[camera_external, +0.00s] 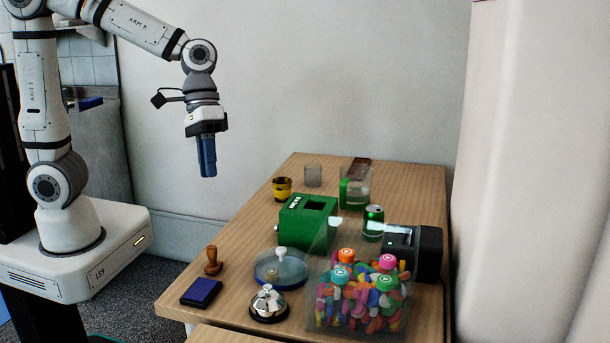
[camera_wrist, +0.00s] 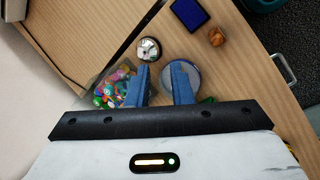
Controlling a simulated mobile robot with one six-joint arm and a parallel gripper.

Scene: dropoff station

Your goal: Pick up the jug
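A clear jug with a green rim and handle (camera_external: 356,194) stands upright toward the back of the wooden table. It does not show in the wrist view. My gripper (camera_external: 208,172) hangs in the air to the left of the table, fingers pointing down, well apart from the jug and higher than it. In the wrist view my gripper's two blue fingers (camera_wrist: 161,78) are spread with a gap between them and nothing held.
Around the jug are a green can (camera_external: 373,221), a green box (camera_external: 307,221), a yellow cup (camera_external: 282,188), a clear glass (camera_external: 313,176) and a brown block (camera_external: 358,167). Nearer are a black device (camera_external: 428,254), a clear bin (camera_external: 325,250) of colourful pieces, a dish (camera_external: 294,274) and a bell (camera_external: 268,304).

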